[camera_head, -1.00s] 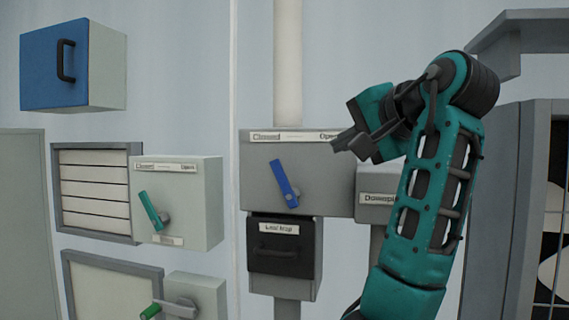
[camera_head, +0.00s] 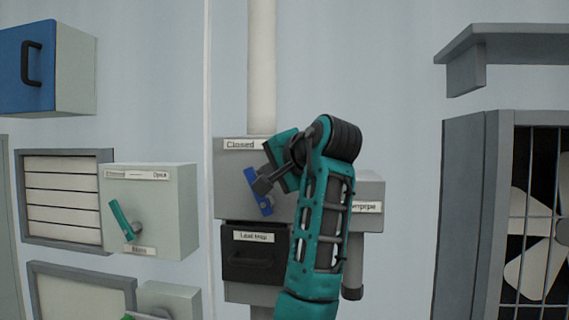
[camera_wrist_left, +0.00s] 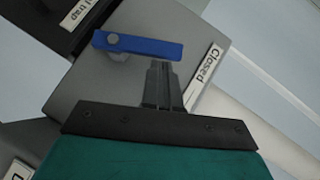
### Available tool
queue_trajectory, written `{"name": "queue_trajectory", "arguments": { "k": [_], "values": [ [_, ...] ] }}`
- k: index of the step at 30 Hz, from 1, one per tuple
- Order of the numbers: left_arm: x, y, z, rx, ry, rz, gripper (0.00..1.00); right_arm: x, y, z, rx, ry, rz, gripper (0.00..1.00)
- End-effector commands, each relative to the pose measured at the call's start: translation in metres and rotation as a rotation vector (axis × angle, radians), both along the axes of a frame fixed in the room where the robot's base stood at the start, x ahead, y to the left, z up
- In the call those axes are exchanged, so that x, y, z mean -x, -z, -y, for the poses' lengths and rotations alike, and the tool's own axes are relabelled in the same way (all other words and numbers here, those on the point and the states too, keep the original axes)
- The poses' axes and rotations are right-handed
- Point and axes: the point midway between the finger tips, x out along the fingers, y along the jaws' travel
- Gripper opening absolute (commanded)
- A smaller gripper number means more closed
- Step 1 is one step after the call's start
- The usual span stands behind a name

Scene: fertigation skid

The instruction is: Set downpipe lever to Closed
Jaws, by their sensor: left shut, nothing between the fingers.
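The blue downpipe lever (camera_head: 250,177) sits on the front of a grey box (camera_head: 228,200). Its free end tilts up and left, toward the "Closed" label (camera_head: 241,144). My left gripper (camera_head: 261,186) is shut and empty, with its fingertips over the lever's right side in the head view and hiding part of it. In the left wrist view the shut fingers (camera_wrist_left: 159,66) are right beside the lever (camera_wrist_left: 150,47), near its free end. I cannot tell whether they touch it. The "Open" label is hidden behind my arm. My right gripper is out of view.
A dark "Leaf trap" drawer (camera_head: 254,258) sits below the lever. To the left is a box with a teal lever (camera_head: 123,220). A blue-fronted cabinet (camera_head: 28,67) hangs upper left, and a fan housing (camera_head: 480,215) stands at right.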

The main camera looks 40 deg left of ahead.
Motion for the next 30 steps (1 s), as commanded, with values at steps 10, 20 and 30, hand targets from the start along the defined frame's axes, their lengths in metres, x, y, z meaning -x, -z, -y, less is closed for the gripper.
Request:
{"name": "queue_trajectory", "arguments": {
  "k": [10,20,30],
  "values": [
    [0.002,0.002,-0.003,-0.001,0.001,-0.001,0.00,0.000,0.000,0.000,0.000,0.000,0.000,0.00],
    [0.010,0.005,-0.018,0.000,-0.002,0.000,0.00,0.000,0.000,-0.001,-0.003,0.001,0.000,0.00],
    [0.010,0.004,-0.020,0.003,-0.008,0.000,0.00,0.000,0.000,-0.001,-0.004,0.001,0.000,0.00]
  ]
}}
